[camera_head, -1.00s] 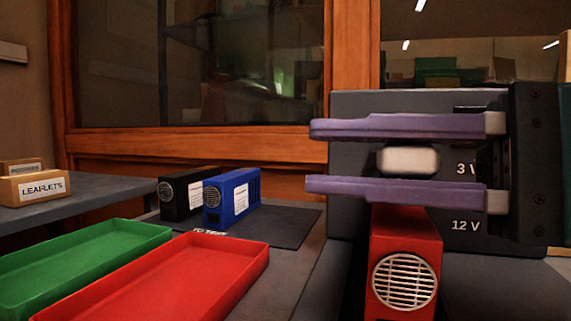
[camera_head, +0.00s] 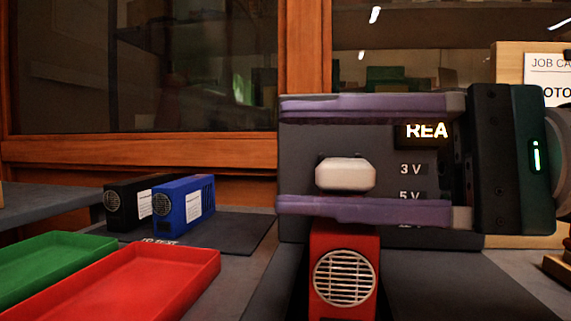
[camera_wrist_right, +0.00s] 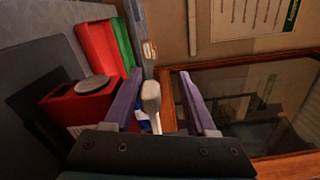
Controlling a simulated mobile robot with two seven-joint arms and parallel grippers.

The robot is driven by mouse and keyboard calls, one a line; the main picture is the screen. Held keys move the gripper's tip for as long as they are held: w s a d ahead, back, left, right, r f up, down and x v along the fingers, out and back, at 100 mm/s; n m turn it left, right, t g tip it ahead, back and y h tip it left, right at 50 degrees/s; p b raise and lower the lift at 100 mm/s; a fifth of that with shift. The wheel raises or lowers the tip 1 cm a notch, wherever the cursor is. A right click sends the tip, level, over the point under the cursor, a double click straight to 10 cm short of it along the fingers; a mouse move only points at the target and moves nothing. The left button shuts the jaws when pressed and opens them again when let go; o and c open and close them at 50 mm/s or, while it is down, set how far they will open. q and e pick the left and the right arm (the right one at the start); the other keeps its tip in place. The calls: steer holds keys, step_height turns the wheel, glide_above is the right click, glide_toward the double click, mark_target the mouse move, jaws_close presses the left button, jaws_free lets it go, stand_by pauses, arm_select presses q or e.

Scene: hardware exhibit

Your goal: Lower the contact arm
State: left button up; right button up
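The contact arm's white handle (camera_head: 345,173) stands out in front of the dark tester panel (camera_head: 300,150), above a red box with a round grille (camera_head: 343,278). In the right wrist view the handle (camera_wrist_right: 151,97) lies between the spread fingers (camera_wrist_right: 160,78), nearer the left one. The red box (camera_wrist_right: 80,103) is at left there. My left gripper is not in view.
A lit display (camera_head: 427,131) reads "REA", cut off by my gripper, above the 3 V and 5 V labels. Black (camera_head: 125,204) and blue (camera_head: 184,199) boxes stand on a dark mat. Red (camera_head: 150,285) and green (camera_head: 45,268) trays lie at left. A job card (camera_head: 548,75) is at right.

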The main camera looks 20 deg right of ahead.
steer(key=b+v, duration=0.1)
steer(key=v, duration=0.7)
steer(key=shift+b, duration=0.3)
